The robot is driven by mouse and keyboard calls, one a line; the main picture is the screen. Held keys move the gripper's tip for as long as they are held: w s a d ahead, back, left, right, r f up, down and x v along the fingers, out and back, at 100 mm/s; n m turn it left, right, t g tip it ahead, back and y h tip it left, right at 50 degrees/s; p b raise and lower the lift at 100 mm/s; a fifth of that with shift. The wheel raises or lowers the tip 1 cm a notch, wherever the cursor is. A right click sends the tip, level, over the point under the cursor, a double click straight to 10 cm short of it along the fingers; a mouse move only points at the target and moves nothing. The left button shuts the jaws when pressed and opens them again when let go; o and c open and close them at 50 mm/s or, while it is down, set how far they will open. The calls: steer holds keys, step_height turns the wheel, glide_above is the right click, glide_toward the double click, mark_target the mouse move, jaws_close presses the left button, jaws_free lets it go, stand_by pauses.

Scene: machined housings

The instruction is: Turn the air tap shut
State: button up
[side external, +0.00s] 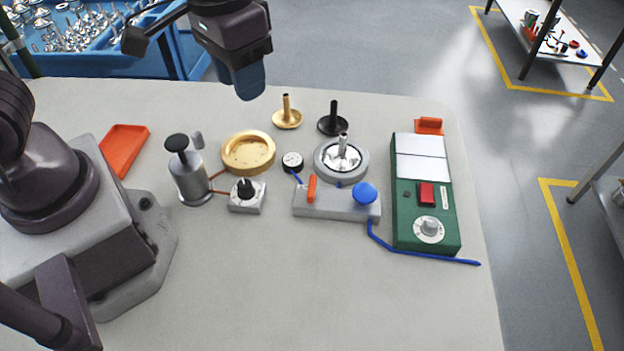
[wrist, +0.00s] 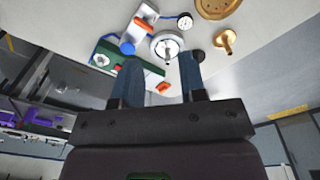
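A grey block (side external: 335,203) on the table carries an orange lever (side external: 311,188) at its left and a round blue knob (side external: 365,193) at its right. I take the lever to be the air tap's handle; it points across the block's long side. The wrist view also shows the orange lever (wrist: 144,23) and the blue knob (wrist: 127,46). My gripper (side external: 249,88) is high above the table's back edge, left of the block and touching nothing. In the wrist view my gripper (wrist: 160,70) has its two blue fingers wide apart with nothing held between them.
A round fixture with a silver part (side external: 341,158) stands just behind the block. A gauge (side external: 292,161) and a black-knobbed box (side external: 247,196) are to its left, a green control box (side external: 424,195) to its right. A blue hose (side external: 425,257) runs along the front. The table's front is clear.

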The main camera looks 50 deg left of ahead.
mark_target(312, 185)
steer(key=w+d+f+n, duration=0.6)
steer(key=w+f+n, duration=0.1)
steer(key=f+n, duration=0.15)
steer(key=shift+g, duration=0.3)
step_height(312, 185, down, 13)
steer(key=shift+a+r, duration=0.15)
steer(key=shift+r, duration=0.05)
steer(key=shift+c, duration=0.4)
jaws_close()
